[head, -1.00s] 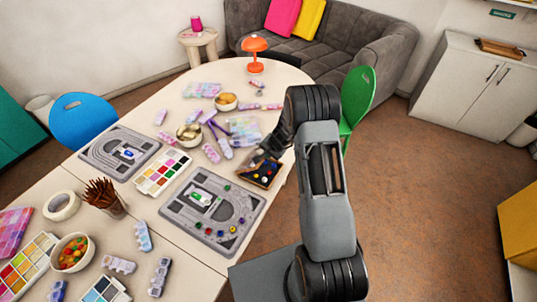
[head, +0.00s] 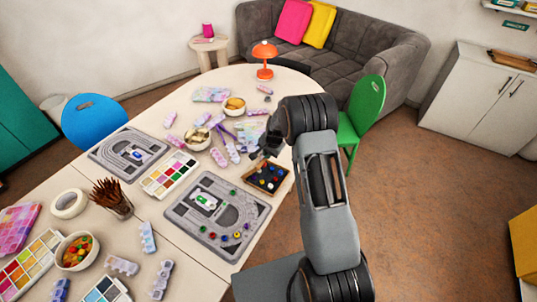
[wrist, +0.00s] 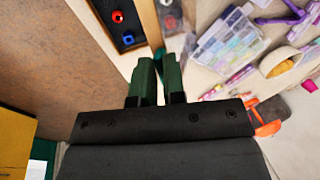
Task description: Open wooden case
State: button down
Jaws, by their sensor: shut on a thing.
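The wooden case (head: 247,181) sits near the right edge of the table in the head view. Its dark inside shows, with several coloured beads in it. In the wrist view its wooden rim (wrist: 148,22) and dark inside with a red and a blue bead lie left of the fingertips. My gripper (wrist: 158,58) is at the case's far side, its green fingers shut close together on a thin part that looks like the lid's edge. The fingers mostly hide that part. In the head view my gripper (head: 265,150) is partly hidden by my arm.
A grey bead board (head: 250,212) lies left of the case, close to it. Paint palettes, bowls and a clear compartment box (wrist: 228,45) crowd the table. An orange lamp (head: 264,62) stands at the far end. A green chair (head: 365,115) stands right of the table.

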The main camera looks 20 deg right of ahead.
jog(key=shift+w+a+r+g+h+p, duration=0.35)
jog(key=shift+w+a+r, duration=0.15)
jog(key=shift+w, duration=0.25)
jog(key=shift+w+a+r+g+h, duration=0.2)
jog(key=shift+w+a+g+h, duration=0.2)
jog(key=shift+w+a, duration=0.2)
jog(key=shift+w+a+r+g+h, duration=0.2)
jog(key=shift+w+a+g+h, duration=0.25)
jog(key=shift+w+a, duration=0.2)
jog(key=shift+w+a+r+g+h, duration=0.15)
jog(key=shift+w+a+g+h, duration=0.15)
jog(key=shift+w+a+g, duration=0.35)
jog(key=shift+w+d, duration=0.1)
jog(key=shift+b, duration=0.3)
